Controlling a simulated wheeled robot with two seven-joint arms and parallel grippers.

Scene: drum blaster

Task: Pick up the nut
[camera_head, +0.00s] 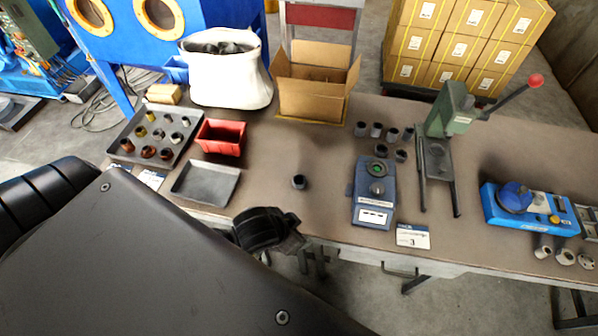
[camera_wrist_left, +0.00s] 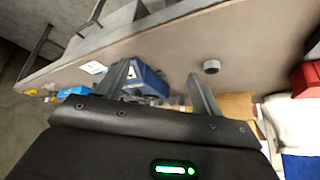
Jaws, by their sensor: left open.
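A small dark grey ring-shaped piece, which looks like the nut (camera_head: 299,182), stands alone on the brown table near its front edge. In the left wrist view the nut (camera_wrist_left: 211,66) sits just beyond the tip of the right-hand finger, apart from it. My left gripper (camera_head: 278,232) is at the table's front edge, nearer to me than the nut. In the left wrist view my left gripper (camera_wrist_left: 158,72) has its two fingers spread with nothing held between them. My right gripper is not in view.
An empty grey tray (camera_head: 206,184), a red bin (camera_head: 220,137) and a tray of small parts (camera_head: 128,128) are left of the nut. A blue-grey device (camera_head: 372,203) and a green lever press (camera_head: 447,118) stand right. The table around the nut is clear.

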